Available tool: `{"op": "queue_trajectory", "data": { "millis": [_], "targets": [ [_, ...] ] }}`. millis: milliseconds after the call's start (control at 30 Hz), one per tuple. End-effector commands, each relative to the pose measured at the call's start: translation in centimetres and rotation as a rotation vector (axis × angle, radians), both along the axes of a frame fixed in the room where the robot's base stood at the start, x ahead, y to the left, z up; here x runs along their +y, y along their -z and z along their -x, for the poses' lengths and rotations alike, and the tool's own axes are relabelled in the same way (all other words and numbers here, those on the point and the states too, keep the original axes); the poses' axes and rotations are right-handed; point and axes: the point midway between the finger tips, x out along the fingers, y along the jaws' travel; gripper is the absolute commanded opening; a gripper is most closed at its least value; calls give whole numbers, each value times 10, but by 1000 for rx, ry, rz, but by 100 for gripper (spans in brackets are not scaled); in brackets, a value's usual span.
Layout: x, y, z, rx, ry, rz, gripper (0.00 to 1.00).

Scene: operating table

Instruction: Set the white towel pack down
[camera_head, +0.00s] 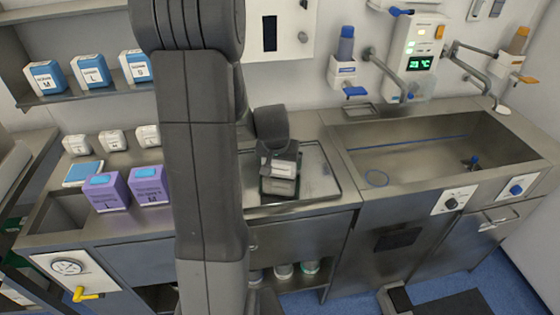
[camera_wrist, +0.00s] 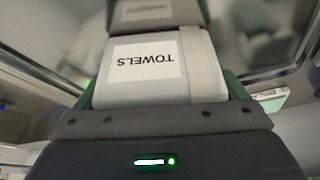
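The white towel pack (camera_wrist: 160,92) fills the middle of the wrist view. Its label reads TOWELS, upside down in the picture, and a pale band crosses it. Green finger parts lie against its left and right sides. My gripper (camera_head: 279,186) is shut on the pack. In the head view it points down over the left part of a shallow metal tray (camera_head: 318,181) on the counter. The pack is small and mostly hidden by the gripper there. I cannot tell whether its underside touches the tray.
Purple boxes (camera_head: 149,185) stand on the counter at left, with small white boxes (camera_head: 113,141) behind. Blue and white boxes (camera_head: 90,72) sit on a shelf. A steel sink (camera_head: 430,150) is at right. The right part of the tray is bare. My arm hides part of the counter.

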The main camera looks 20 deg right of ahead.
Motion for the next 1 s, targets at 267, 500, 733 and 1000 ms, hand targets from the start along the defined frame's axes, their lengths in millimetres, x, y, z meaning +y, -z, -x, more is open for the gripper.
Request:
{"op": "queue_trajectory", "data": {
  "millis": [267,500,733,1000],
  "targets": [
    [0,-1,0,1,0,-1,100],
    [3,-18,4,-3,1,1,100],
    [12,-54,16,-5,1,2,100],
    [22,-94,30,-4,-1,2,100]
  ]
}}
